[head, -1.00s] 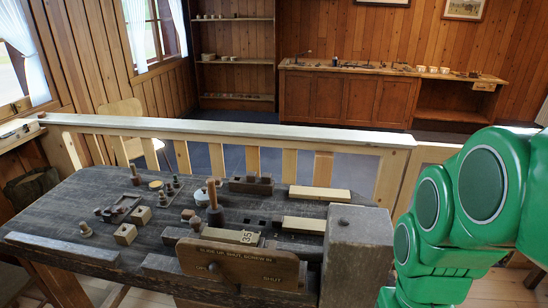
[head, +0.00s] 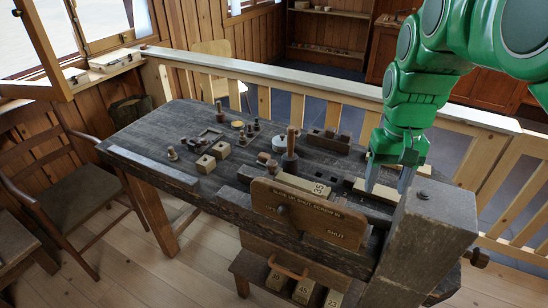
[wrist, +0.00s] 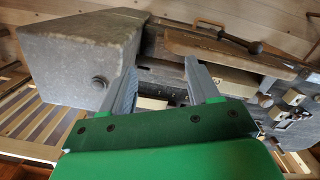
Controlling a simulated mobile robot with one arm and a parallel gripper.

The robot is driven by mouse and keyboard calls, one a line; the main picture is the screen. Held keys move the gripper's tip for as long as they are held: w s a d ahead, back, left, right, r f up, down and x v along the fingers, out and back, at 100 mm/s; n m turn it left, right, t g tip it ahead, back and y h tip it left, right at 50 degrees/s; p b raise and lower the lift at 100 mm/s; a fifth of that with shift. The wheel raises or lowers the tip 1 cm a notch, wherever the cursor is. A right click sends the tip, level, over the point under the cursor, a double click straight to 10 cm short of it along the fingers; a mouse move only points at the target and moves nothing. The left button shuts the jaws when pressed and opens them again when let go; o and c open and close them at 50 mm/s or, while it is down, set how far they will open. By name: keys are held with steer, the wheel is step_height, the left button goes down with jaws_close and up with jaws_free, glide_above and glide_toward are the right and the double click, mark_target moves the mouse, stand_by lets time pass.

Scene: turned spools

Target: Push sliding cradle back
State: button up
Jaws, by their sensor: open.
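The dark wooden bench (head: 150,120) carries a slide area behind an upright brown board (head: 308,212) with lettering that includes "SHUT". A pale block marked 35 (head: 303,183) lies behind the board's top edge. A pale bar (head: 376,191) lies to its right, partly hidden by my fingers. Which part is the sliding cradle is not clear from these views. My gripper (head: 388,186) is open, pointing down over the right end of the bench, beside a large grey end block (head: 428,225). In the wrist view, my fingers (wrist: 160,70) are spread between the end block and the board; contact is unclear.
An upright dark-handled peg (head: 290,150) stands left of my gripper. Several small turned pieces and blocks (head: 205,164) lie on the bench's left part. A railing (head: 300,85) runs behind the bench. Numbered blocks (head: 304,290) sit on a low shelf below.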

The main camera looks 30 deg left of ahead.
steer(key=w+a+f+n, duration=0.1)
steer(key=w+a, duration=0.2)
steer(key=a, duration=0.4)
steer(key=w+a+n, duration=0.1)
steer(key=w+a, duration=0.3)
steer(key=a, duration=0.3)
steer(key=n+t, duration=0.1)
steer(key=n, duration=0.2)
glide_above(272, 162)
step_height(272, 162, down, 4)
steer(key=shift+r, duration=0.2)
steer(key=shift+f, duration=3.9)
steer(key=shift+c, duration=0.3)
jaws_close()
